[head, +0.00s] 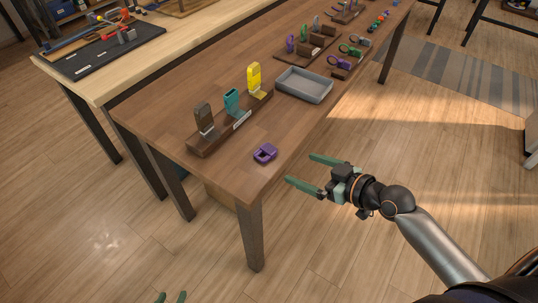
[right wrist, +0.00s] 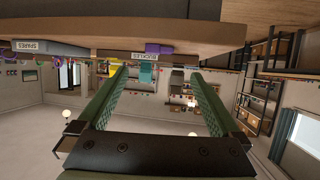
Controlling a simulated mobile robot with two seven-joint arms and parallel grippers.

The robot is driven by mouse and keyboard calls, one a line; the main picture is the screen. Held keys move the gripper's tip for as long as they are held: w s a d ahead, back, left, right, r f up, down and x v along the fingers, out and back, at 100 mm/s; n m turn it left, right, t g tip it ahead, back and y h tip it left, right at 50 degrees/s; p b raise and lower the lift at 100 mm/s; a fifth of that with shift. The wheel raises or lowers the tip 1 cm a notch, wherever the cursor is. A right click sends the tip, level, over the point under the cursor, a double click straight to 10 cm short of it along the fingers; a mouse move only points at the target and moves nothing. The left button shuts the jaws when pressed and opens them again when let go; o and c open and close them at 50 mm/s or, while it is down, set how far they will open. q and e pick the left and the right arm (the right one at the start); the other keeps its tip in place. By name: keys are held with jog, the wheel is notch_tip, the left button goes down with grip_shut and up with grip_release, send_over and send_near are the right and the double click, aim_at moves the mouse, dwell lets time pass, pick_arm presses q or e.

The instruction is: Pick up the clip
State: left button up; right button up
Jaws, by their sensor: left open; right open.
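A small purple clip (head: 265,153) with an opening in it lies loose on the brown table (head: 190,95), close to its near right edge. My right gripper (head: 300,169) is open and empty, just off that edge, to the right of the clip and apart from it. The right wrist view is upside down and shows the spread fingers (right wrist: 158,72) with a purple piece (right wrist: 158,48) beyond them, which looks like the clip.
A wooden rack (head: 230,127) behind the clip holds a dark buckle (head: 204,117), a teal buckle (head: 232,102) and a yellow buckle (head: 254,78). A grey tray (head: 304,84) stands further back. The tabletop around the clip is clear.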

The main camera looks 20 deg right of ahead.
send_near(267, 152)
jog(key=x, duration=0.3)
jog(key=shift+s+f, duration=0.1)
jog(key=shift+f, duration=0.25)
jog(key=shift+r+x, duration=0.15)
jog(key=shift+x, duration=1.15)
jog(key=shift+r+x, duration=0.1)
jog(key=shift+x, duration=1.25)
jog(key=shift+c, duration=0.2)
jog(key=c, duration=1.4)
jog(key=shift+r, duration=0.15)
